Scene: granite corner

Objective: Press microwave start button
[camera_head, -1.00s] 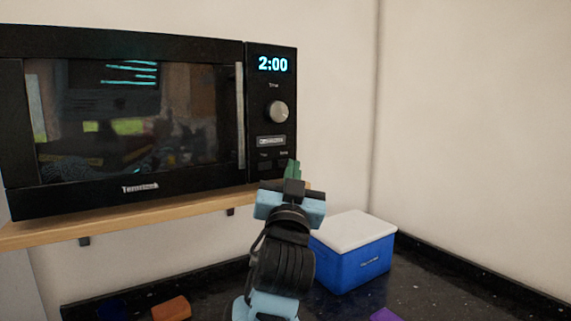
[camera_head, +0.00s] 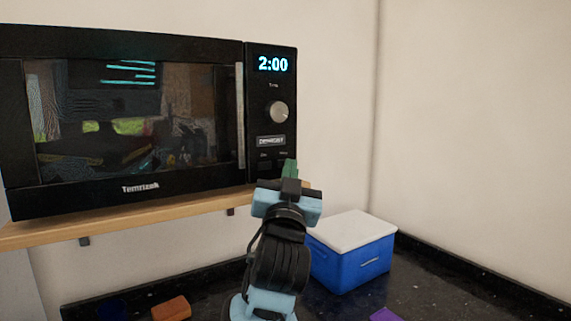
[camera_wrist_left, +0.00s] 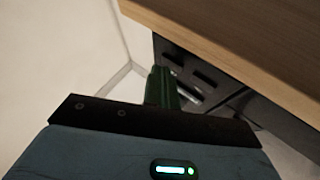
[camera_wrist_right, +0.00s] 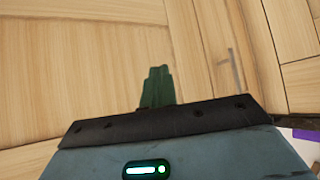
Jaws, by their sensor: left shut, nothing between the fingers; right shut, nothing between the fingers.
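The black microwave (camera_head: 120,115) stands on a wooden shelf, its display (camera_head: 273,64) reading 2:00. Its control panel has a round knob (camera_head: 278,112), a label plate, and small buttons (camera_head: 266,165) low down. My left gripper (camera_head: 290,168) is shut and empty, its green fingertips in front of the panel's lower edge and partly hiding the buttons. In the left wrist view the shut green fingers (camera_wrist_left: 160,87) point at the panel's lower part (camera_wrist_left: 190,75); I cannot tell whether they touch it. My right gripper (camera_wrist_right: 157,87) is shut and empty, facing wooden cabinet fronts in the right wrist view.
The wooden shelf (camera_head: 150,211) runs under the microwave, and its edge (camera_wrist_left: 230,50) is close to my left gripper. A blue cooler with a white lid (camera_head: 350,262) stands on the dark counter (camera_head: 440,290). An orange-brown block (camera_head: 171,307) and a purple item (camera_head: 384,314) lie at the front.

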